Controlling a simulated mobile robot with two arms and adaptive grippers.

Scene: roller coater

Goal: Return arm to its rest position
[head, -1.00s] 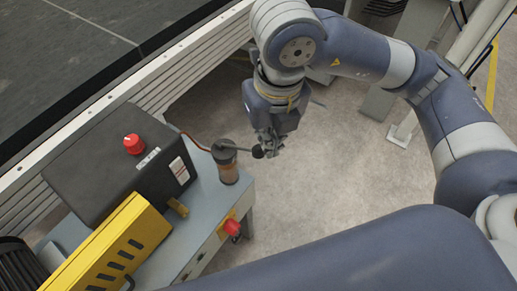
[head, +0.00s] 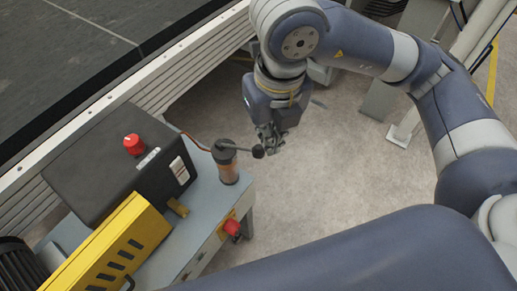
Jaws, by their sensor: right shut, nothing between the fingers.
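My right arm comes in from the right and arches over the floor. Its gripper (head: 269,147) points down, shut and empty. It sits right beside the black ball knob (head: 258,152) at the end of a short lever. The lever runs left to a grey-capped cylinder (head: 226,162) with an amber body, on the corner of a grey-blue machine table (head: 190,236). Whether the fingers touch the knob I cannot tell. My left gripper is not in view.
A black box with a red knob (head: 134,144) and a yellow slotted cover (head: 115,250) stand on the table. A red button (head: 232,227) is on its side. A conveyor with a pale metal rail (head: 165,80) runs behind. Concrete floor (head: 330,160) is open to the right.

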